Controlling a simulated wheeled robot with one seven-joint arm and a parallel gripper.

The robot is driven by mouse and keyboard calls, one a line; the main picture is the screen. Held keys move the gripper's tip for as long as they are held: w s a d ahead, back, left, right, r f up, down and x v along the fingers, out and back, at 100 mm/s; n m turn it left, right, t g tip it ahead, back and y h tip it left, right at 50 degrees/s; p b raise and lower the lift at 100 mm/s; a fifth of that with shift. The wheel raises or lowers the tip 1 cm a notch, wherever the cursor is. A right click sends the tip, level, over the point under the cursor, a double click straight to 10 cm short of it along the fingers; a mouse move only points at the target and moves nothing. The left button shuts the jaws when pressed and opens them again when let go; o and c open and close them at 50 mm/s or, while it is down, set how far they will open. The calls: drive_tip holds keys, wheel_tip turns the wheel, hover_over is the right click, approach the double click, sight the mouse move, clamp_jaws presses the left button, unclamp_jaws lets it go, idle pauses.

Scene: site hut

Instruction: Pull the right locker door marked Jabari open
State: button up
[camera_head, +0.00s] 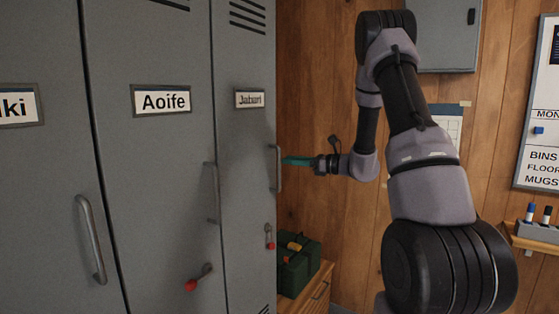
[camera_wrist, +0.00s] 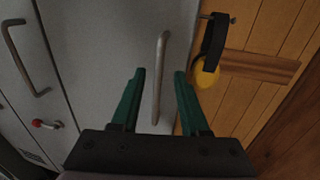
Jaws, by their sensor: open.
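The right locker door (camera_head: 246,185), labelled Jabari (camera_head: 249,98), is the narrow grey door at the right end of the row. It looks closed. Its upright bar handle (camera_head: 278,178) is near the door's right edge. In the wrist view the handle (camera_wrist: 160,80) stands between the two green fingers of my gripper (camera_wrist: 158,78), which are open and apart from it on both sides. In the head view my gripper (camera_head: 298,161) is right beside the handle. Whether the fingers reach past the bar is hard to tell. A red-tipped latch (camera_head: 269,237) hangs below the handle.
The Aoife door (camera_head: 160,180) with its own handle (camera_head: 212,193) and red-tipped latch (camera_head: 200,278) is to the left. A green box (camera_head: 298,262) sits on a wooden cabinet (camera_head: 318,290) beside the lockers. A yellow object with a black strap (camera_wrist: 207,70) hangs right of the handle.

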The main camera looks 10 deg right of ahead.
drive_tip(key=shift+x, duration=2.4)
clamp_jaws()
